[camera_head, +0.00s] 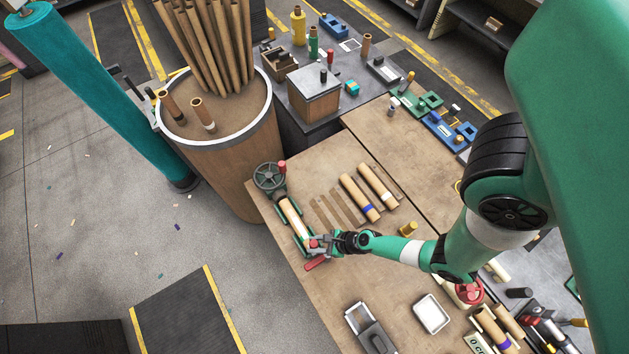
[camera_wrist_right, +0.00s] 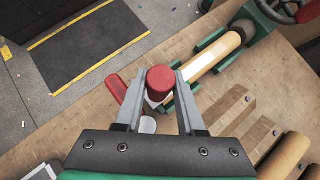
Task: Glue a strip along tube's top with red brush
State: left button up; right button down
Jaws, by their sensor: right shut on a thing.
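A tan cardboard tube (camera_head: 293,217) lies in a green cradle fixture with a handwheel near the left edge of the workbench. It also shows in the right wrist view (camera_wrist_right: 217,58), running up and right from my fingers. My right gripper (camera_head: 322,243) is at the tube's near end. In the wrist view its fingers (camera_wrist_right: 162,95) are shut on the red brush, whose round red handle end (camera_wrist_right: 160,78) faces the camera. The brush tip is hidden, so I cannot tell whether it touches the tube. My left gripper is not in view.
A red lever (camera_head: 317,264) sticks out beside the fixture's near end. Two tubes with coloured bands (camera_head: 360,198) and flat brown strips (camera_head: 337,208) lie to the right. A white tray (camera_head: 432,314) and a grey-lidded box (camera_head: 370,328) stand nearer. Bare bench lies between.

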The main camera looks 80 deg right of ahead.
jog(key=shift+s+a, duration=0.4)
jog(key=shift+a, duration=0.2)
jog(key=shift+w+d+f, duration=0.1)
jog(key=shift+d+f, duration=0.05)
jog(key=shift+d, duration=0.05)
jog(key=shift+w+r+p, duration=0.1)
jog(key=shift+r+p, duration=0.65)
jog(key=shift+r, duration=0.1)
notch_tip(320, 180, up, 4)
jog(key=p, duration=0.3)
jog(key=shift+r+p, duration=0.15)
jog(key=shift+p, duration=0.2)
jog(key=shift+r, duration=0.35)
